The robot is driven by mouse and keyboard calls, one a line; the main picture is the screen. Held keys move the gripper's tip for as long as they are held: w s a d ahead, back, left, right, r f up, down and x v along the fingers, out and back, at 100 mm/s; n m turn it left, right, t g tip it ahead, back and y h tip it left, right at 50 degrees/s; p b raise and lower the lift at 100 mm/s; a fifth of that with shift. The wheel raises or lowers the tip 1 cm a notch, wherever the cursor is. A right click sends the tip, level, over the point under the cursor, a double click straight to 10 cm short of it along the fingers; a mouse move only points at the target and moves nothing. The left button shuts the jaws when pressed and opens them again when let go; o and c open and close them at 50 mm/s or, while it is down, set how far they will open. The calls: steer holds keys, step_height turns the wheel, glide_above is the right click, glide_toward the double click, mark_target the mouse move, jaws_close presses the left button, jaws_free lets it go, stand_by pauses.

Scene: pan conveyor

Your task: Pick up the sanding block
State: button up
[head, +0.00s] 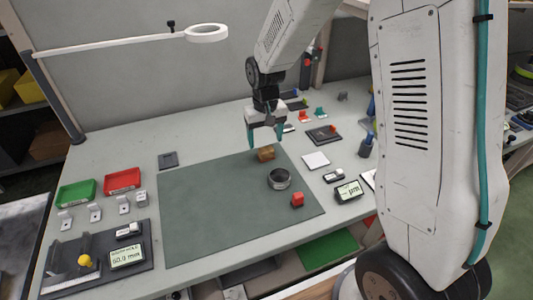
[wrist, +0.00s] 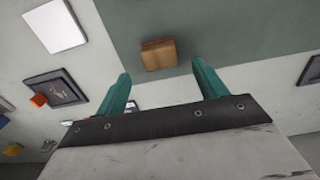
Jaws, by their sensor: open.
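A small brown block (head: 266,154), which looks like the sanding block, lies at the back edge of the dark green mat (head: 200,215). It also shows in the wrist view (wrist: 158,54), just beyond the fingertips and in line with the gap between them. My gripper (head: 265,138) points down above the block, its teal fingers apart and empty. The open fingers show in the wrist view (wrist: 161,76) on either side of the gap, not touching the block.
A white square (head: 316,160) lies right of the mat. Green (head: 76,194) and red (head: 122,181) trays stand at left. The mat's left half is clear.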

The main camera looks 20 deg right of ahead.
mark_target(266, 148)
steer(key=f, duration=0.4)
steer(key=shift+s+f, duration=0.2)
steer(key=shift+f, duration=0.1)
steer(key=c, duration=1.1)
steer(key=shift+r, duration=0.1)
steer(key=shift+r, duration=0.45)
steer(key=r, duration=0.2)
steer(key=shift+s+a+r, duration=0.15)
steer(key=shift+s+r, duration=0.2)
steer(key=shift+s, duration=0.05)
steer(key=s+a, duration=0.1)
steer(key=s, duration=0.4)
steer(key=s+a+r, duration=0.1)
steer(key=s, duration=0.3)
steer(key=s+a, duration=0.2)
steer(key=s, duration=0.3)
steer(key=shift+s+r, duration=0.15)
steer(key=shift+s, duration=0.2)
